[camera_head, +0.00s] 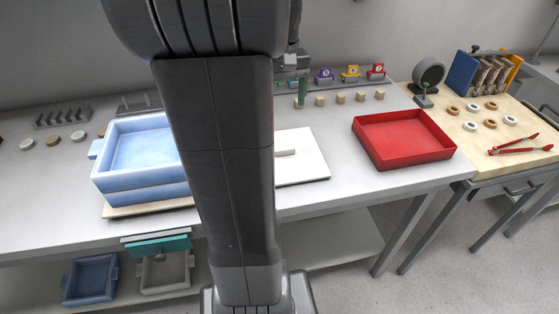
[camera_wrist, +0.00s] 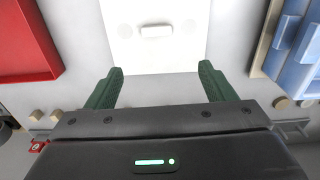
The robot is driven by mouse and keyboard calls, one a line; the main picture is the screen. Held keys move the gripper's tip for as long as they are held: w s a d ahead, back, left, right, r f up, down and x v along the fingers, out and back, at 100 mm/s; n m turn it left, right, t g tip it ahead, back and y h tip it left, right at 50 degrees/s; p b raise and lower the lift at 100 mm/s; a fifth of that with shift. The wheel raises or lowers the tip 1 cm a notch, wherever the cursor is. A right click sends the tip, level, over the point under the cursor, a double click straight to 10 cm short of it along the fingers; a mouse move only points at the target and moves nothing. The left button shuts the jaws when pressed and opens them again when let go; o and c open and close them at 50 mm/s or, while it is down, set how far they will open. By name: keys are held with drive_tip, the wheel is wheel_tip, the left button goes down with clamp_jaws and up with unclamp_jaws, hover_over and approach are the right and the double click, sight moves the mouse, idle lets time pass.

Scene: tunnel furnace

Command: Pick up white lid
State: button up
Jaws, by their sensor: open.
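The white lid (camera_head: 303,160) is a flat square plate with a small bar handle, lying on the white table. In the head view my arm hides its left part. In the wrist view the lid (camera_wrist: 178,52) lies ahead of my gripper, its handle (camera_wrist: 156,31) near the top edge. My gripper (camera_wrist: 160,72) is open and empty, with two green fingers spread apart on the near side of the lid. In the head view only one green finger (camera_head: 302,92) shows, behind the lid.
A blue box (camera_head: 140,190) stands on a board left of the lid. A red tray (camera_head: 405,160) stands to the right. Several small wooden blocks (camera_head: 340,97) line the back of the table, near numbered coloured blocks (camera_head: 350,74). Tongs (camera_head: 520,148) lie on the far right table.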

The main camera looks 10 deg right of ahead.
drive_tip(key=f, duration=0.5)
drive_tip(key=f+b, duration=0.1)
drive_tip(key=f, duration=0.2)
drive_tip(key=shift+s+d+f, duration=0.2)
drive_tip(key=shift+d+f, duration=0.1)
drive_tip(key=shift+f, duration=0.05)
drive_tip(key=f, duration=0.5)
drive_tip(key=shift+s+f, duration=0.15)
drive_tip(key=shift+s, duration=0.15)
drive_tip(key=c, duration=1.4)
drive_tip(key=shift+c, duration=0.2)
